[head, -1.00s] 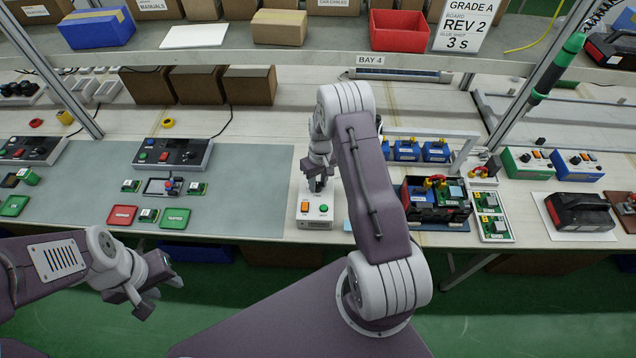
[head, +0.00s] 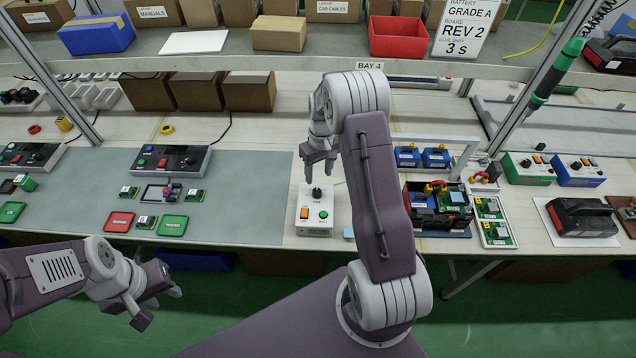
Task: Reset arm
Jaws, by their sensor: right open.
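My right gripper (head: 320,170) is open, with its fingers pointing down. It is above and slightly behind a small white control box (head: 316,230) and looks empty. The box has a black knob on top, an orange button and a green button. The knob is in clear view, apart from the fingers. My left gripper (head: 160,306) is low at the left, in front of the bench edge and over the green floor. It looks empty, but its finger gap is not clear from this angle.
A grey mat (head: 250,190) with small boards, a red tile and a green tile covers the bench at left. A black battery tray (head: 437,208) stands right of my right arm. A shelf (head: 210,47) with boxes and a red bin (head: 398,37) runs across the back.

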